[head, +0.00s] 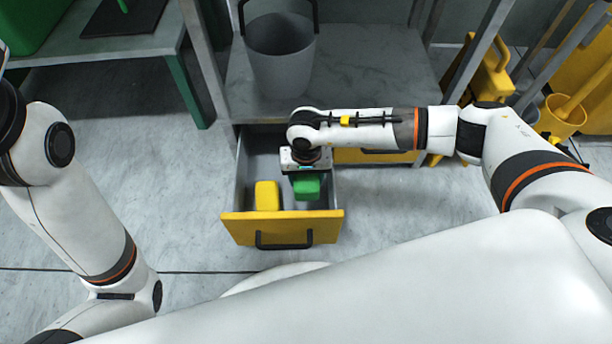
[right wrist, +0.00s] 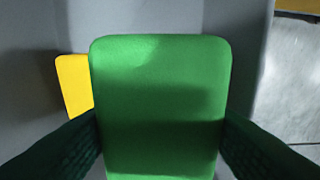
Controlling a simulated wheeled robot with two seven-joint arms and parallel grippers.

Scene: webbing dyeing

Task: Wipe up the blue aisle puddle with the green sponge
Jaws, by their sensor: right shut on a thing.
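The green sponge (head: 307,187) is in the open drawer (head: 282,228) with the yellow front, under the metal bench. My right gripper (head: 306,176) reaches down into the drawer from above and is shut on the sponge. In the right wrist view the sponge (right wrist: 160,110) fills the middle, with a dark finger on each side. I cannot tell whether it touches the drawer floor. My left arm comes in at the left, but its gripper is out of view. No blue puddle shows in either view.
A yellow sponge-like block (head: 267,195) lies left of the green sponge in the drawer. A grey bucket (head: 281,55) stands on the bench's lower shelf (head: 365,80). A yellow wet-floor sign (head: 490,70) and a yellow bucket (head: 562,117) are at the right. Floor at the left is clear.

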